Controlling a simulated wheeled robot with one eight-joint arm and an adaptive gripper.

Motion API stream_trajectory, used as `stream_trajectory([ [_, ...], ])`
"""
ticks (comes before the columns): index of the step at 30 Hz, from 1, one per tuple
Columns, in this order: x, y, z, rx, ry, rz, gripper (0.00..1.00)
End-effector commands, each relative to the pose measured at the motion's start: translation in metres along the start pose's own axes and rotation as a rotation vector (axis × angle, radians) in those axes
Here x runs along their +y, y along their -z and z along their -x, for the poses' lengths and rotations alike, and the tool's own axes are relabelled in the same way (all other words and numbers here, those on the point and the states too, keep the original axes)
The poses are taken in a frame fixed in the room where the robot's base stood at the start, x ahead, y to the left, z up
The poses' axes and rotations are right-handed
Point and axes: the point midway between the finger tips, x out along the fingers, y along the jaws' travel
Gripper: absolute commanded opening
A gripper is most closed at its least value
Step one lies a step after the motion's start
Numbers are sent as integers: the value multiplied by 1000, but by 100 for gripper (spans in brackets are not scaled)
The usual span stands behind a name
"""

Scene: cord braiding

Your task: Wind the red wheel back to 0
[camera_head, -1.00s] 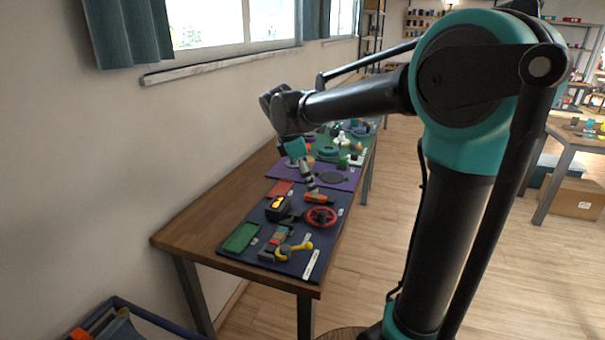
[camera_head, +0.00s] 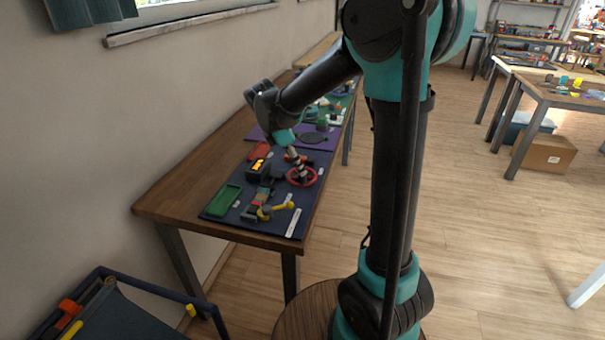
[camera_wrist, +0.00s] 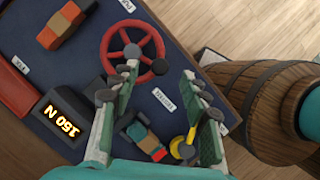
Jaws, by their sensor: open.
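The red wheel (camera_wrist: 132,50) is a spoked ring with a dark round knob on its rim. It lies at the top centre-left of the wrist view, and in the head view (camera_head: 314,181) it is partly hidden behind my gripper. My gripper (camera_wrist: 160,95) is open and empty, its two green-grey fingers apart above the blue mat. In the wrist view the left finger overlaps the wheel's lower rim; I cannot tell whether they touch. A dark box with a lit display (camera_wrist: 60,120) stands left of the wheel; its rotated characters seem to read 160 N.
The dark blue mat (camera_head: 222,208) lies on a wooden table (camera_head: 160,203). A green tray (camera_head: 222,198), a yellow-handled crank (camera_head: 277,210) and an orange block (camera_wrist: 62,25) are around the wheel. A wooden barrel (camera_wrist: 255,85) stands off the table's edge.

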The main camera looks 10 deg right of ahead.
Motion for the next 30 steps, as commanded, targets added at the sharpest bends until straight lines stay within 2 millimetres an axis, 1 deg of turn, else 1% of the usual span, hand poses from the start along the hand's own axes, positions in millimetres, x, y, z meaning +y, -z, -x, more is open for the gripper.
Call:
stream_trajectory([
  [1, 0, 0, -9, 0, 0, -2, 46],
  [3, 0, 0, -20, 0, 0, -1, 46],
  [9, 0, 0, -41, 0, 0, -1, 46],
  [14, 0, 0, -47, 0, 0, -1, 46],
  [21, 0, 0, -48, 0, 0, 0, 46],
  [22, 0, 0, -48, 0, 0, 0, 44],
  [23, 0, 0, -48, 0, 0, 0, 41],
  [30, 0, 0, -48, 0, 0, 0, 11],
])
